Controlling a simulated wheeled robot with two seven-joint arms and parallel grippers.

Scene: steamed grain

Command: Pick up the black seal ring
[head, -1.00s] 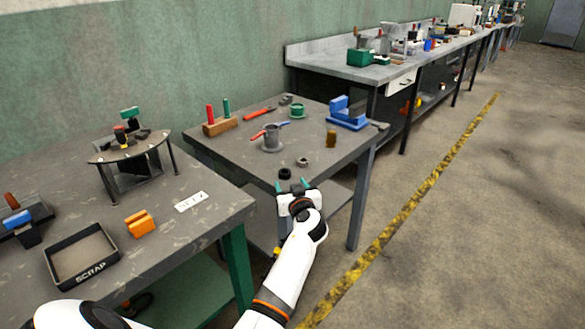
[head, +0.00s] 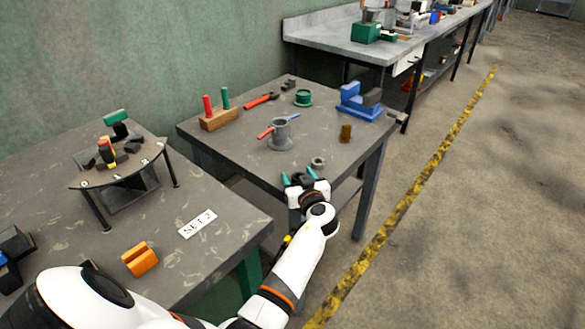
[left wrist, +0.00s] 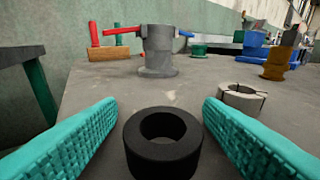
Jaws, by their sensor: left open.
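The black seal ring (left wrist: 162,160) lies flat near the front edge of the middle table, its round hole facing up. In the left wrist view it sits between the two teal fingers of my left gripper (left wrist: 159,108), with gaps on both sides. My left gripper is open and holds nothing. In the head view my left gripper (head: 299,176) reaches the table's front corner, and the ring is a small dark shape between its fingertips, partly hidden. My right gripper is not in view.
A grey split collar (left wrist: 242,97) lies just beyond the right finger. Behind stand a grey flanged cylinder (head: 281,135) with red and blue handled tools, a brass piece (head: 346,133), a blue fixture (head: 358,102) and a wooden block with pegs (head: 219,120). The tabletop around the ring is otherwise clear.

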